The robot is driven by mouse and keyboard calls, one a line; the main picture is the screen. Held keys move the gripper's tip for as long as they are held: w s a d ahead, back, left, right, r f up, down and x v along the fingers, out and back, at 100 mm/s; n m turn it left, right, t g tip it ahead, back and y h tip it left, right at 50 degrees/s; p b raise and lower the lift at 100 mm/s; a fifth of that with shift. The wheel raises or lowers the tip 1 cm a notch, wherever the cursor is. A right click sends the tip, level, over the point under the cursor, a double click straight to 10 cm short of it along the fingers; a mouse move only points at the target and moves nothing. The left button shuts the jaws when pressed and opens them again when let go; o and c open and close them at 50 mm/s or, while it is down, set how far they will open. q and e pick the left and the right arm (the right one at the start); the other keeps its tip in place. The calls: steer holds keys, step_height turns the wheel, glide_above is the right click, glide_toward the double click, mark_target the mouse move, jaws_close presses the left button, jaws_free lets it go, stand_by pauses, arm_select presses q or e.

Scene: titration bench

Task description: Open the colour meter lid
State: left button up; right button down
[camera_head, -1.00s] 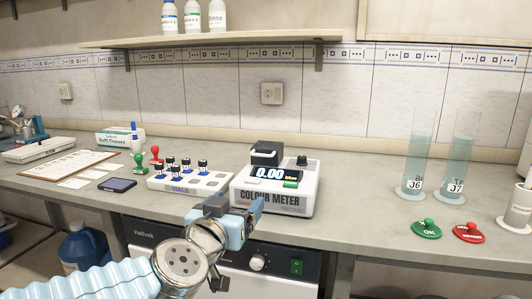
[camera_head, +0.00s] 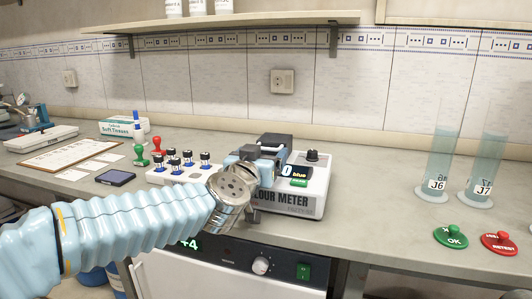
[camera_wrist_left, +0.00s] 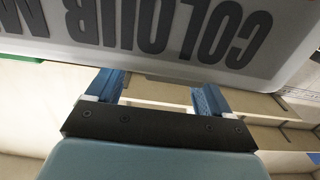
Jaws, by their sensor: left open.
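The white colour meter (camera_head: 308,203) stands on the bench with its dark lid (camera_head: 277,141) at the back left of its top. The lid looks down, though my gripper covers part of it. My left gripper (camera_head: 264,163) is in front of the meter and hides part of its display and lettering. In the left wrist view the blue fingers (camera_wrist_left: 156,92) are apart with nothing between them, close to the meter's lettered front face (camera_wrist_left: 190,35). Contact with the meter cannot be told. My right gripper is not in view.
A vial rack (camera_head: 165,175) with several dark-capped vials stands left of the meter. A green OK disc (camera_head: 451,237), a red disc (camera_head: 499,243) and two cylinders (camera_head: 437,160) stand at the right. The bench between meter and cylinders is clear.

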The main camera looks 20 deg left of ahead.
arm_select(q)
steer(key=shift+w, duration=1)
steer(key=shift+c, duration=0.3)
steer(key=shift+d, duration=0.1)
steer(key=c, duration=1.2)
steer(key=shift+r, duration=0.15)
